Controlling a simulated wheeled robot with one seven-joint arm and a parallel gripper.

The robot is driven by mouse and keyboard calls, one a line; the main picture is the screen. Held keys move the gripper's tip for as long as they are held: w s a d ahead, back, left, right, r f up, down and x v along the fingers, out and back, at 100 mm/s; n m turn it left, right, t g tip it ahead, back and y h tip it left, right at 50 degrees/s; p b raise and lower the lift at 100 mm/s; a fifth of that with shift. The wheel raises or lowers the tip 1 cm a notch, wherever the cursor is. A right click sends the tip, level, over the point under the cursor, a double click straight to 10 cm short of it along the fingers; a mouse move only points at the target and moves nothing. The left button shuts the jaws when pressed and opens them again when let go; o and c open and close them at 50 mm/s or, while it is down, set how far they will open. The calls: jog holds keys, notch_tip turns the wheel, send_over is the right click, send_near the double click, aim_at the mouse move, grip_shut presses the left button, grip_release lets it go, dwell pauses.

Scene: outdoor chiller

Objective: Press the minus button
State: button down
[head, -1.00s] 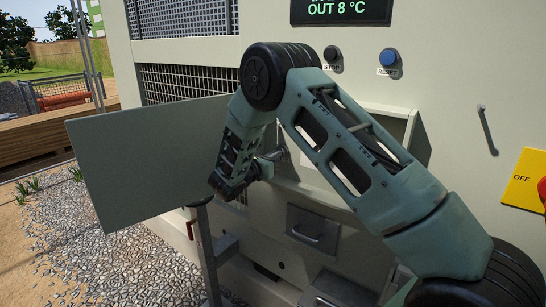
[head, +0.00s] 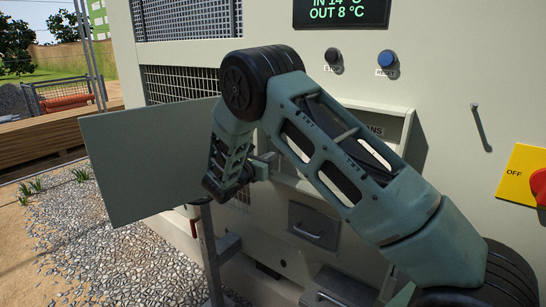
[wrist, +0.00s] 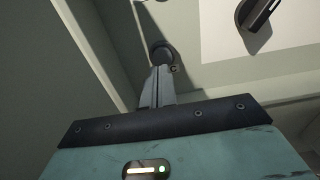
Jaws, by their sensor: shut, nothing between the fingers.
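My gripper (wrist: 159,72) is shut and empty. In the wrist view its fingertips point at a dark round button or knob (wrist: 162,50) on the recess wall and overlap its lower edge. I cannot tell whether they touch it. No minus sign is readable on it; a small letter like "C" shows beside it. In the head view my arm covers most of the open recess (head: 408,130) in the pale chiller cabinet, and the gripper end is mostly hidden there.
An open door panel (head: 150,160) hangs left of the recess. A black handle (wrist: 258,14) sits on a white plate inside. A display (head: 341,12), the STOP button (head: 333,55), the blue RESET button (head: 387,58) and a red switch (head: 540,186) are outside it.

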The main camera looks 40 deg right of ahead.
jog(key=b+v, duration=0.1)
jog(key=v, duration=0.8)
jog(key=shift+a+f, duration=0.1)
jog(key=shift+a, duration=0.05)
dwell(0.4)
jog(key=s+a+r+m+g+y+p, duration=0.1)
jog(key=s+a+m+y, duration=0.3)
jog(key=s, duration=0.9)
jog(key=s+a+r+m+g+y+p, duration=0.2)
jog(key=s+a+m+y, duration=0.3)
jog(key=s+a, duration=0.5)
jog(key=s+a+r+m+g+y+p, duration=0.2)
jog(key=s+a+m+y, duration=0.3)
jog(key=s, duration=1)
jog(key=a+y, duration=0.2)
jog(key=y, duration=0.1)
jog(key=shift+s+a+r+g+y, duration=0.25)
jog(key=shift+s+a+g+y, duration=0.05)
jog(key=shift+s+a+g, duration=0.1)
jog(key=shift+w+d, duration=0.1)
